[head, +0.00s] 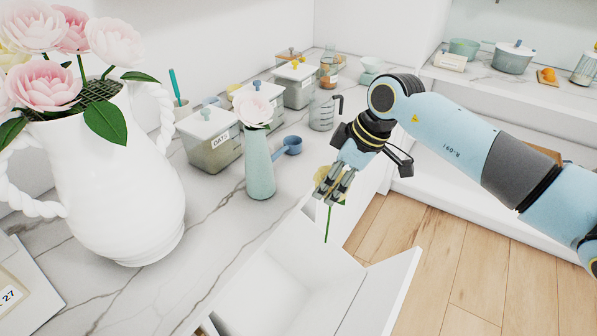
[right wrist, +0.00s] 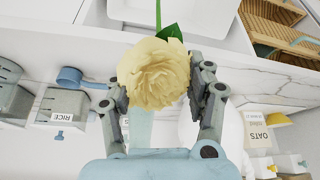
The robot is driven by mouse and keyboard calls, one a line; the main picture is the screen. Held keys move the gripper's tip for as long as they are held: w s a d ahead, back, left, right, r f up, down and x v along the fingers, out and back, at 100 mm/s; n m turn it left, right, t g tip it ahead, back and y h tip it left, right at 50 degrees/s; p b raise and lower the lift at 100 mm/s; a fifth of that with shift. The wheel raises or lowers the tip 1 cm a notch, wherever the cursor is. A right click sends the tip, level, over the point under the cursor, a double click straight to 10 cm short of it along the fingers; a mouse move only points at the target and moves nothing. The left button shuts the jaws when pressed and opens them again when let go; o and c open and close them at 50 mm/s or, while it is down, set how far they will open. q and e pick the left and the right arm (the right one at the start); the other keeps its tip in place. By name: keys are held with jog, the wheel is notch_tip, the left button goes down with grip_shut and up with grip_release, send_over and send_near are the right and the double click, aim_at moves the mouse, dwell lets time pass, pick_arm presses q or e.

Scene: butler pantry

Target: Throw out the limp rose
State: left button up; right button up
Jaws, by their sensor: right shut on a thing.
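My right gripper (head: 335,192) is shut on a cream-yellow rose (right wrist: 154,72). In the head view the fingers partly cover its bloom, and its green stem hangs down over the open white drawer (head: 262,290). In the right wrist view the bloom sits between the two fingers, with a green leaf behind it. A pale pink rose (head: 253,109) stands upright in a slim green vase (head: 259,165) on the counter. A white pitcher (head: 112,185) with rope-like handles holds several pink roses (head: 48,82). My left gripper is not in view.
The drawer juts out below the counter edge. Wooden floor (head: 470,250) lies clear to the right.

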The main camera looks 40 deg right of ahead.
jog(key=a+p, duration=0.2)
jog(key=a, duration=0.6)
pick_arm(q)
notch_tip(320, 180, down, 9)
jog(key=b, duration=1.2)
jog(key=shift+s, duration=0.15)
pick_arm(e)
notch_tip(320, 180, down, 17)
jog(key=w, duration=0.1)
jog(key=shift+w+a+m, duration=0.15)
jog(key=shift+a+m, duration=0.05)
jog(key=shift+m, duration=0.2)
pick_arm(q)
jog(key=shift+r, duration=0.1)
pick_arm(e)
jog(key=shift+r, duration=0.1)
